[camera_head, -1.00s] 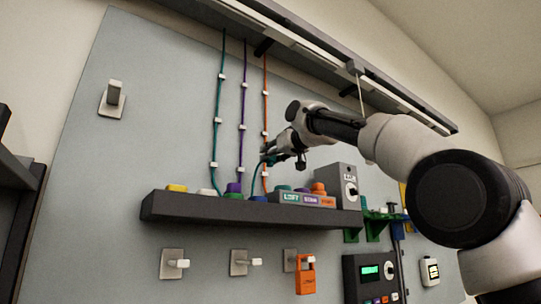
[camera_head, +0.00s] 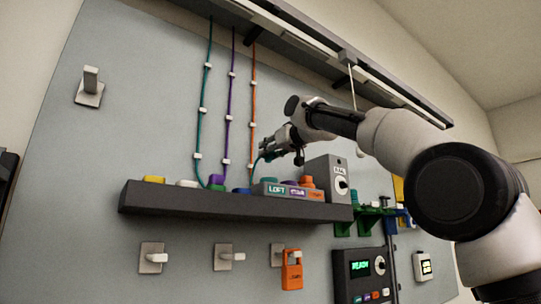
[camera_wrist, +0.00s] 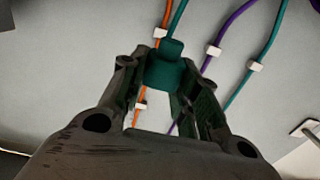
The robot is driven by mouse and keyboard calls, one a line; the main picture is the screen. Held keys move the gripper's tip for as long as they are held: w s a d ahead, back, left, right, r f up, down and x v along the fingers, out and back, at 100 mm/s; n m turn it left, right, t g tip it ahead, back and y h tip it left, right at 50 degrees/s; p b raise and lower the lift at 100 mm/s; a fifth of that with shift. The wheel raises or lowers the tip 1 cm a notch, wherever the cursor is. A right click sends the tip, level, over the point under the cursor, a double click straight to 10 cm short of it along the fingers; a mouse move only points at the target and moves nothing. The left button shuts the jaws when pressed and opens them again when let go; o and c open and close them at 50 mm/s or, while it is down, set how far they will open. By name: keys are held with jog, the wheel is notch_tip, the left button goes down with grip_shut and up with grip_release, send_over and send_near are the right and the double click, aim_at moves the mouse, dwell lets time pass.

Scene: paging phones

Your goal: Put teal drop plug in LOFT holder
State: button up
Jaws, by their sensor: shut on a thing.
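My gripper (camera_head: 268,150) is shut on the teal drop plug (camera_wrist: 166,72), which sits between the fingers in the wrist view with its teal cord running upward. In the head view the plug is mostly hidden by the fingers, and a teal cord curves beside them. The LOFT holder (camera_head: 275,189) is the left, teal-labelled part of a grey block on the dark shelf. A teal piece (camera_head: 271,180) shows at its top. My gripper is above the LOFT holder, apart from it.
The dark shelf (camera_head: 220,203) also carries yellow, white, purple and blue pieces. Purple and orange labels sit right of LOFT, beside a grey box (camera_head: 328,176) with a dial. Teal, purple and orange cords run up the wall panel.

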jog(key=shift+w+a+r, duration=0.2)
jog(key=shift+w+r, duration=0.1)
jog(key=shift+r, duration=0.15)
jog(key=shift+w+a+r, duration=0.2)
jog(key=shift+w+r, duration=0.1)
jog(key=shift+r, duration=0.15)
jog(key=shift+s+d+r, duration=0.25)
jog(key=shift+s+r, duration=0.05)
jog(key=shift+r, duration=0.2)
jog(key=shift+s+d+r, duration=0.2)
jog(key=shift+s+r, duration=0.1)
jog(key=shift+r, duration=0.15)
jog(key=shift+s+f, duration=0.2)
jog(key=shift+f, duration=4.8)
jog(key=shift+f, duration=0.2)
jog(key=o, duration=1)
jog(key=shift+f, duration=0.1)
